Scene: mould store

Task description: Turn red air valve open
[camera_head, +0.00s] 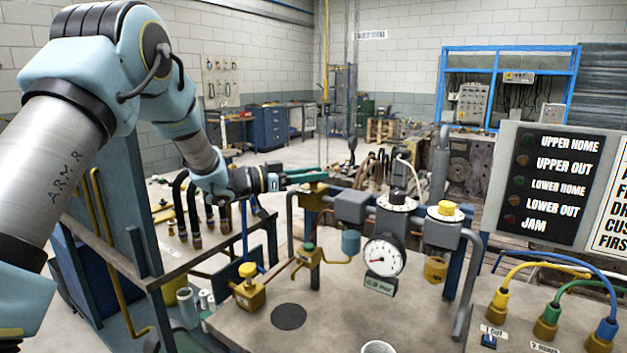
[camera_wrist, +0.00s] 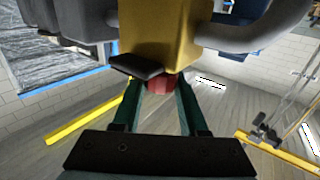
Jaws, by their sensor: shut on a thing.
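The red air valve (camera_wrist: 160,83) shows in the wrist view as a small red ribbed piece against the yellow valve body (camera_wrist: 160,35). My gripper (camera_wrist: 161,88) has its two green fingers on either side of the red piece, shut on it. In the head view my gripper (camera_head: 318,178) reaches from the left to the yellow body (camera_head: 313,189) at the left end of the grey pipework. The red piece is hidden there. A round gauge (camera_head: 384,257) on the pipework has its needle toward the left, with a small readout plate (camera_head: 381,285) below.
A dark flat piece (camera_wrist: 136,66) juts out beside the fingers. A labelled panel (camera_head: 545,185) and coloured hoses are at the right. The bench top is bare around a dark disc (camera_head: 288,316).

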